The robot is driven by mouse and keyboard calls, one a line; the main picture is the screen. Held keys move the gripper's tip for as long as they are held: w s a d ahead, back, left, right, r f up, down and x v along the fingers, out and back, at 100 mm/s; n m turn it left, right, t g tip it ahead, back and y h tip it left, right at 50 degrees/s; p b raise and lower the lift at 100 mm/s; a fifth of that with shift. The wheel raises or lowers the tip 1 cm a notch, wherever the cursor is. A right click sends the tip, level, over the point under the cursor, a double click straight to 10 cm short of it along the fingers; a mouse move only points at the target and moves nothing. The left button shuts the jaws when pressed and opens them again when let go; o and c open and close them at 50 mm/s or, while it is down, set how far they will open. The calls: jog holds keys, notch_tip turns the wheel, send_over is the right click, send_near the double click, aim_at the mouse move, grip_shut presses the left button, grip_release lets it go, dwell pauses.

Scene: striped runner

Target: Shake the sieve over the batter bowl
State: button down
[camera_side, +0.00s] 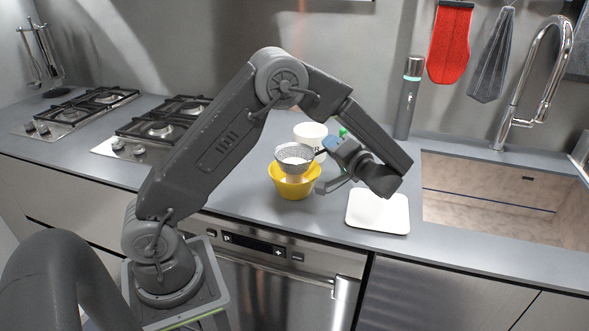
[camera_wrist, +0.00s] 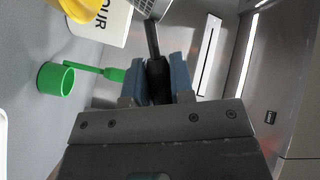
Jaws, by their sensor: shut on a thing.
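A metal mesh sieve (camera_side: 294,155) is over the yellow bowl (camera_side: 295,187) in the side view, roughly level. I cannot tell if it touches the rim. My gripper (camera_side: 331,146) is right of the bowl, shut on the sieve's dark handle. In the wrist view the handle (camera_wrist: 152,40) runs between the blue finger pads of my gripper (camera_wrist: 158,78). Only an edge of the sieve (camera_wrist: 148,6) and part of the yellow bowl (camera_wrist: 82,8) show at the top there. The bowl's contents are hidden.
A white container (camera_side: 310,132) with dark lettering stands behind the bowl. A white board (camera_side: 378,212) is right of the bowl, before the sink (camera_side: 500,185). Stove burners (camera_side: 160,130) are at left.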

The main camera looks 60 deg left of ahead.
jog(key=shift+w+a, duration=0.25)
jog(key=shift+a, duration=0.3)
jog(key=shift+w+a, duration=0.25)
jog(key=shift+a, duration=0.25)
jog(key=shift+s+d, duration=0.3)
jog(key=shift+d, duration=0.25)
jog(key=shift+s+d, duration=0.25)
jog(key=shift+d, duration=0.3)
jog(key=shift+w+a, duration=0.3)
jog(key=shift+a, duration=0.25)
jog(key=shift+w+a, duration=0.25)
jog(key=shift+a, duration=0.3)
jog(key=shift+r, duration=0.1)
